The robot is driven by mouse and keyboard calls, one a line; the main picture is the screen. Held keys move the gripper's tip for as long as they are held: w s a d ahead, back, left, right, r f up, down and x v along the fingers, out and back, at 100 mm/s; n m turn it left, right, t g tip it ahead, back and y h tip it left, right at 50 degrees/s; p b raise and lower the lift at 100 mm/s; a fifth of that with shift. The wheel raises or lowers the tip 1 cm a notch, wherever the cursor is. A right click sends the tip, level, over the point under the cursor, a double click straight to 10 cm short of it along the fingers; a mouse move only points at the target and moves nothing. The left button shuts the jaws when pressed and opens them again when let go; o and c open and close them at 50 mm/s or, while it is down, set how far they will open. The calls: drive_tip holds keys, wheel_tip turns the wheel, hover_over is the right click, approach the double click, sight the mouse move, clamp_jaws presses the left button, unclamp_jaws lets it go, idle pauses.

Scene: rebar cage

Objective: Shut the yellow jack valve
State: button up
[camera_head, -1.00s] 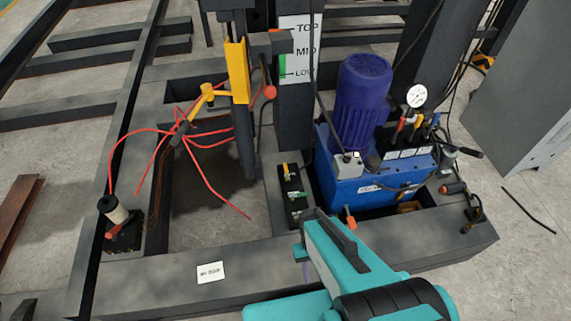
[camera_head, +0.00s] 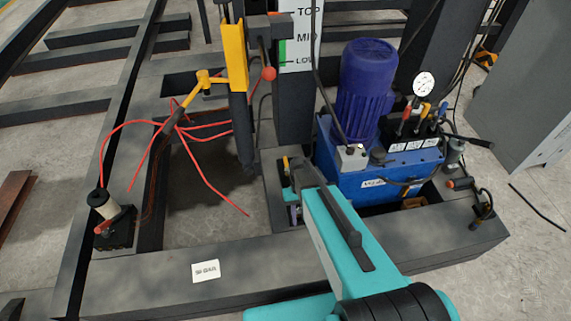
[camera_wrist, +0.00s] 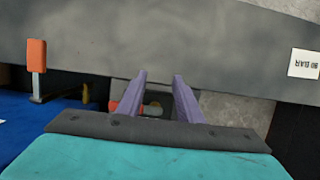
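A small dark valve block with a yellow lever (camera_head: 286,164) stands on the steel frame, left of the blue pump unit; my gripper hides much of it in the head view. Another yellow lever (camera_head: 426,109) sits between red and blue ones on the pump's manifold. I cannot tell for certain which is the jack valve. My gripper (camera_head: 291,203) is over the near side of the small block. In the wrist view its two purple fingers (camera_wrist: 160,76) are apart and empty.
The blue pump (camera_head: 355,185) with its motor stands close to the right of my gripper. An orange lever (camera_wrist: 36,56) shows at the left of the wrist view. Red hoses (camera_head: 205,135) and a yellow arm (camera_head: 203,82) lie to the left. A dark column rises behind.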

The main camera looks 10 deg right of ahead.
drive_tip(key=w+r+t+b, duration=0.25)
drive_tip(key=w+b, duration=0.45)
drive_tip(key=w, duration=1.5)
wheel_tip(320, 180, up, 9)
drive_tip(key=b, duration=0.4)
hover_over(286, 162)
drive_tip(key=shift+w+f+t, duration=0.1)
drive_tip(key=shift+f+t, duration=0.1)
drive_tip(key=shift+t, duration=0.25)
drive_tip(key=shift+f, duration=0.15)
drive_tip(key=shift+f+b, duration=0.35)
drive_tip(key=shift+f, duration=6.45)
clamp_jaws()
